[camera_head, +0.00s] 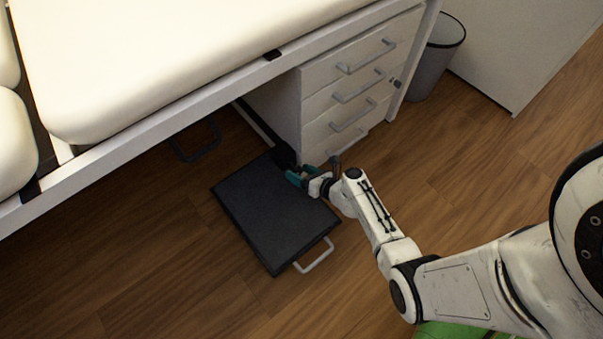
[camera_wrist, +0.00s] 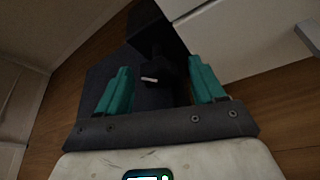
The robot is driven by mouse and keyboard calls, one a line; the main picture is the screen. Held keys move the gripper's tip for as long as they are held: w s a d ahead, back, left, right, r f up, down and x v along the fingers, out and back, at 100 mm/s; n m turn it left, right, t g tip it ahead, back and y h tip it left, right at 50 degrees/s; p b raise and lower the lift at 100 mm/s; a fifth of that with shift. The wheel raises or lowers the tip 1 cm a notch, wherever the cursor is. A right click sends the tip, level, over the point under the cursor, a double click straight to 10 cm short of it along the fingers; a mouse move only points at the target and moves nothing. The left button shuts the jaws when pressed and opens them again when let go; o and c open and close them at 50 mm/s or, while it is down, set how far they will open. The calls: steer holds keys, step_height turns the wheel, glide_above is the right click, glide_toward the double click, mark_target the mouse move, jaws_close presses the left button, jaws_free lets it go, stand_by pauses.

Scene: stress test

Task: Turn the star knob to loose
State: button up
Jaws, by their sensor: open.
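My gripper (camera_head: 297,178) is over the back right part of a black treadmill-like step board (camera_head: 262,222), close to the drawer unit. In the wrist view my gripper (camera_wrist: 160,68) has its two teal fingers spread apart. A dark knob-like part (camera_wrist: 167,74) with a small pale mark lies between the fingers, with gaps on both sides. It looks like the star knob, but its lobes and setting are too dark to read. In the head view a dark upright part (camera_head: 284,156) stands at the board's back corner, beside the fingers.
A white drawer unit (camera_head: 318,95) stands right behind the board, under the cream-padded couch (camera_head: 180,50). Its lower drawer front is close to my gripper. A grey bin (camera_head: 436,60) stands at the back right. Wooden floor (camera_head: 480,160) is clear to the right.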

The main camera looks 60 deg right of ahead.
steer(key=shift+c, duration=0.2)
steer(key=c, duration=1)
steer(key=shift+a+n+h, duration=0.15)
steer(key=shift+n+h, duration=0.55)
steer(key=shift+n, duration=0.5)
steer(key=shift+n+g+h, duration=0.5)
steer(key=shift+n+h, duration=0.4)
steer(key=shift+n, duration=0.3)
steer(key=o, duration=1)
